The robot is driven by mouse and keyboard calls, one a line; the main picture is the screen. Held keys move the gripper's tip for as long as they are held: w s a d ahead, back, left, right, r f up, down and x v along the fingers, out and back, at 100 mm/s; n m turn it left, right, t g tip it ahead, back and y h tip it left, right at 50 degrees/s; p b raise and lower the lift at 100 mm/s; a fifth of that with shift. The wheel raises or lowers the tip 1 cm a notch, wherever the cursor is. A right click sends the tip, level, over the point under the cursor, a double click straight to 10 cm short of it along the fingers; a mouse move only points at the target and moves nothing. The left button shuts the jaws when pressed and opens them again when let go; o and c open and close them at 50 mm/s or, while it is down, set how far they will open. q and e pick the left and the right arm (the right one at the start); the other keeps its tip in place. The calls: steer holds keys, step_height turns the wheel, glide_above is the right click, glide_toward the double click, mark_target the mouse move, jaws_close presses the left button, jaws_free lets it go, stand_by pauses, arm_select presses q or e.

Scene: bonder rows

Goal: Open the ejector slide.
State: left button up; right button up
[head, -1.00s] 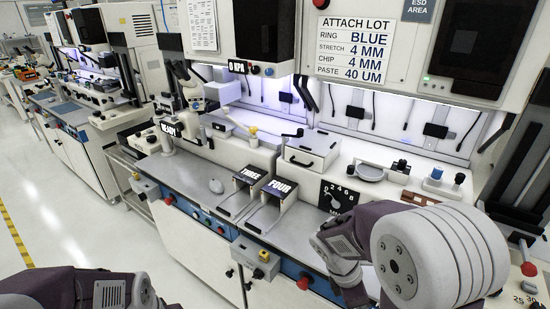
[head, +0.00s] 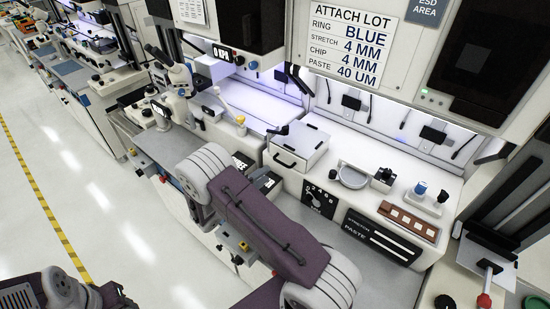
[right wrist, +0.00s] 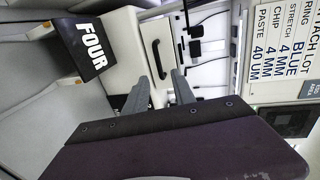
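No label naming the ejector slide is readable. A white box with a black bar handle (head: 298,148) stands on the bench in the head view. In the right wrist view its handled front (right wrist: 158,55) lies beyond the fingertips, apart from them. My right gripper (right wrist: 159,90) is open and empty, with two grey fingers spread. In the head view my right arm crosses the bench and hides its fingertips. The FOUR block (right wrist: 90,46) is beside the gripper in the wrist view. My left gripper (head: 120,301) is at the bottom-left edge; its fingers are unclear.
A dial plate (head: 319,201) and a dark PASTE panel (head: 382,237) are on the bench front, right of my arm. A round stage (head: 353,177) and a brown tray (head: 408,220) sit above. A microscope (head: 180,75) stands left. The floor at left is clear.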

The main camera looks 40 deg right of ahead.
steer(key=p+x, duration=0.3)
steer(key=x, duration=0.6)
steer(key=shift+d+f, duration=0.2)
steer(key=shift+d, duration=0.1)
steer(key=shift+w, duration=0.15)
jaws_close()
stand_by(0.8)
